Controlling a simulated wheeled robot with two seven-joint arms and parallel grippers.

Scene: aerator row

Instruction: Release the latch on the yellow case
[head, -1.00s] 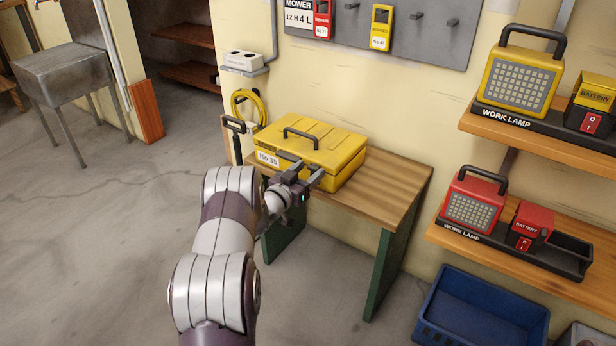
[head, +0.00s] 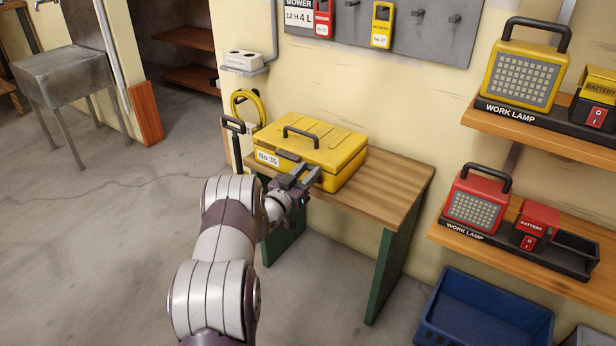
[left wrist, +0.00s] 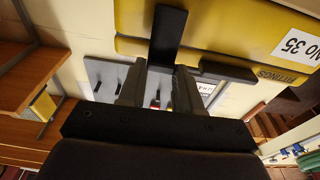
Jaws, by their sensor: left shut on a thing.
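The yellow case (head: 325,150), with a dark carry handle and a "No 35" label, stands shut on the wooden bench. In the left wrist view the case (left wrist: 240,22) fills the top. My left gripper (head: 306,172) is at the case's front, towards its right end. In the wrist view my left gripper (left wrist: 160,80) has its fingers shut on a black latch (left wrist: 168,38), which stands out across the case's edge. A second black latch (left wrist: 228,70) lies along the edge beside it, untouched. The fingers partly hide the held latch's end. My right gripper is not in view.
The wooden bench (head: 390,190) has bare top to the right of the case. A wall shelf with work lamps (head: 480,205) is further right, above a blue crate (head: 480,312). A coiled yellow cable (head: 245,105) hangs behind the case. Open floor lies to the left.

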